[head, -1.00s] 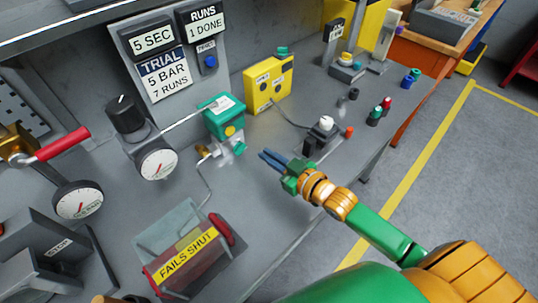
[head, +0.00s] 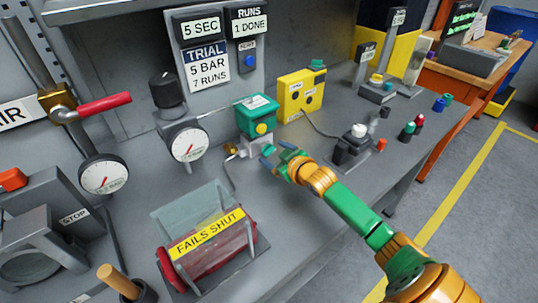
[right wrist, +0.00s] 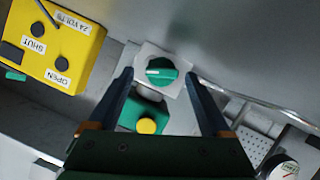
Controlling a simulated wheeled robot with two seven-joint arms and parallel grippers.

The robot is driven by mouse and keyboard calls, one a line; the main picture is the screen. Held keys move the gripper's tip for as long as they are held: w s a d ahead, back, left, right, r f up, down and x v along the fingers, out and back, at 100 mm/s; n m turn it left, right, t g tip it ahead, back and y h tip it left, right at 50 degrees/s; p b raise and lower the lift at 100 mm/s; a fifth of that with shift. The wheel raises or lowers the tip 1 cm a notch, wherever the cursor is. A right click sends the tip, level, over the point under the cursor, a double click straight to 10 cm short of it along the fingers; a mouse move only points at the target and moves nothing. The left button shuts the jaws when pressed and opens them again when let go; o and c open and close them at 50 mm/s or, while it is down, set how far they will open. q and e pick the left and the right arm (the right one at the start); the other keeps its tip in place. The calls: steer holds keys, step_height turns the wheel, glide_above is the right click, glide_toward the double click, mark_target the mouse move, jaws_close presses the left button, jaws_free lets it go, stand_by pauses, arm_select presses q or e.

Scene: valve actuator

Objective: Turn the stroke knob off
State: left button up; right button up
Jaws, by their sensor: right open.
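The stroke knob (right wrist: 161,71), green with a white pointer line, sits on a pale plate in the right wrist view. It is beside the green actuator (head: 257,113) with its yellow button, which also shows in the right wrist view (right wrist: 146,126). My right gripper (head: 277,156) is open, at the valve below the actuator. In the right wrist view its two dark fingers stand on either side of the knob, with gaps; I see no clear contact. In the head view the fingers largely hide the knob. My left gripper is out of view.
A yellow box (head: 303,95) with a cable stands right of the actuator. A pressure gauge (head: 188,141) is close on its left. Small knobs and a joystick box (head: 354,146) are to the right.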

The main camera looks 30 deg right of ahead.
steer(key=shift+w+a+f, duration=0.1)
steer(key=shift+w+a, duration=0.05)
steer(key=shift+w, duration=0.35)
steer(key=shift+c, duration=0.2)
